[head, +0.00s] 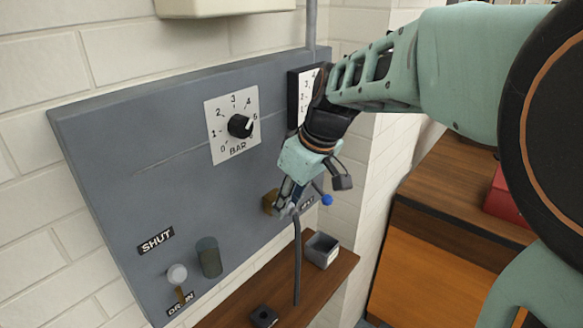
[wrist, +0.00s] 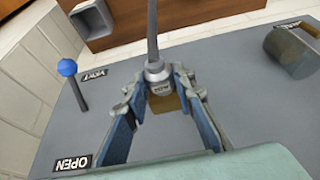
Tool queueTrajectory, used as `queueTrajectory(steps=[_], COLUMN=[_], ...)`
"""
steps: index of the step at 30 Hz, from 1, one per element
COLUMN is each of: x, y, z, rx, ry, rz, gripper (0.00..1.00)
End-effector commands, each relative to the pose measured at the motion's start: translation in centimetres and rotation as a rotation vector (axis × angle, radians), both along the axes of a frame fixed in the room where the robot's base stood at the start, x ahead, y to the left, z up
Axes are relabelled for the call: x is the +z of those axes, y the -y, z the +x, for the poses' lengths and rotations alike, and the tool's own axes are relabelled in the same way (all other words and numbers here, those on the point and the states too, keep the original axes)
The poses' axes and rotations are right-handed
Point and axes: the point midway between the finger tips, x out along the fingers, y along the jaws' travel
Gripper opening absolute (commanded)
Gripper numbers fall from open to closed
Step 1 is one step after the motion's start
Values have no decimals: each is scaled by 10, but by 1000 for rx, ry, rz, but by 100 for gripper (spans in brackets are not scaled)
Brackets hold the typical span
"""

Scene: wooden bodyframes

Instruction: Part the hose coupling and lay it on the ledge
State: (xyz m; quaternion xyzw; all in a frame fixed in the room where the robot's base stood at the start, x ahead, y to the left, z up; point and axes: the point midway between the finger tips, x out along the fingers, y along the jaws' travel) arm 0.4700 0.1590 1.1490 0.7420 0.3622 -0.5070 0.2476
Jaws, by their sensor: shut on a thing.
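My gripper (head: 287,203) reaches down to the lower right of the grey panel, its fingers closed around the hose coupling. In the wrist view the silver-grey coupling (wrist: 158,75) sits between the fingertips, in front of a brass block (wrist: 170,103) on the panel. The brass block (head: 270,202) also shows in the head view, left of the fingers. I cannot tell whether the coupling is seated on it or just apart. A dark hose (head: 297,262) hangs from the coupling to the wooden ledge (head: 238,307). The fingers hide much of the coupling in the head view.
A grey open box (head: 322,250) and a small dark block (head: 264,316) stand on the ledge. A blue-knobbed lever (head: 326,199) is close right of my gripper. A white-knobbed lever (head: 177,275) and a grey cylinder (head: 208,257) project from the panel's lower left.

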Motion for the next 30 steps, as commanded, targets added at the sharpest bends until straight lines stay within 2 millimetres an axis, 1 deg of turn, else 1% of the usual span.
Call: queueTrajectory(steps=[30], x=[0], y=[10], z=[-7], rx=[0], ry=[0], rz=[0], gripper=[0])
